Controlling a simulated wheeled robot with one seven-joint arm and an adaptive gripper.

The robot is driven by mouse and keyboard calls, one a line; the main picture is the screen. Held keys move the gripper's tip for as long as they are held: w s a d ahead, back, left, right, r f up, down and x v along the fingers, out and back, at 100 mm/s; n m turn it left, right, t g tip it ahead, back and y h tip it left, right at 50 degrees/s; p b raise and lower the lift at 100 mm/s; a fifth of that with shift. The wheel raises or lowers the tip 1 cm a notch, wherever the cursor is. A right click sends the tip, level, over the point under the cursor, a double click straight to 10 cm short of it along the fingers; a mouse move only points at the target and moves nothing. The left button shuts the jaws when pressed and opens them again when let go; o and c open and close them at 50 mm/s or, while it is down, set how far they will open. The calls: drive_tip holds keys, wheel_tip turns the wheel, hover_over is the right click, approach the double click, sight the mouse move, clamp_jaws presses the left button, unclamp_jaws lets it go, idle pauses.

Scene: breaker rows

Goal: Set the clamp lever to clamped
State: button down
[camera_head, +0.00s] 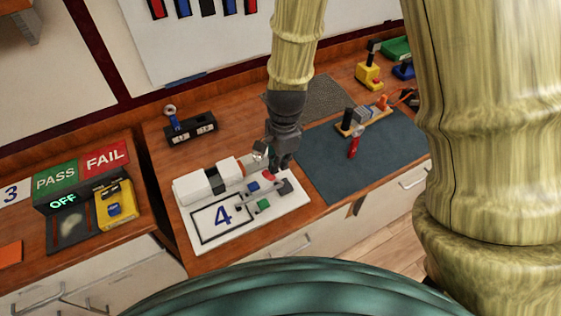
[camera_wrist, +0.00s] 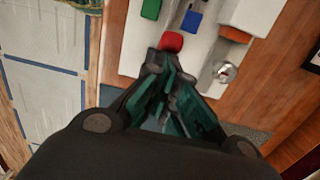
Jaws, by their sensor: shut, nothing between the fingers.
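A white fixture board (camera_head: 213,241) marked 4 lies on the wooden bench. A red knob (camera_head: 268,177), which looks like the tip of a lever, shows at its right part; it also shows in the wrist view (camera_wrist: 171,41). My gripper (camera_head: 271,166) is shut and empty, pointing down beside the red knob. In the wrist view the closed fingertips (camera_wrist: 170,60) are right at the red knob; I cannot tell if they touch. The lever's arm is mostly hidden.
A blue block (camera_head: 253,187) and green block (camera_head: 264,205) are on the board near the knob. A shiny metal ball (camera_wrist: 225,72) stands close to the fingers. A black box (camera_head: 191,134) is behind; the teal mat (camera_head: 330,176) lies to the right.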

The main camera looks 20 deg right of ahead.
drive_tip(key=shift+s+a, duration=0.15)
drive_tip(key=shift+a, duration=0.05)
drive_tip(key=shift+r+p, duration=0.5)
drive_tip(key=shift+p, duration=0.1)
drive_tip(key=r+p, duration=0.1)
drive_tip(key=a+r+p, duration=0.1)
drive_tip(key=r+p, duration=0.1)
drive_tip(key=shift+a+r, duration=0.2)
drive_tip(key=shift+r, duration=0.05)
drive_tip(key=r, duration=0.1)
drive_tip(key=r+p, duration=0.1)
drive_tip(key=r, duration=0.1)
drive_tip(key=r+p, duration=0.1)
drive_tip(key=r, duration=0.1)
drive_tip(key=shift+s+a, duration=0.1)
drive_tip(key=shift+a, duration=0.3)
drive_tip(key=shift+a, duration=0.1)
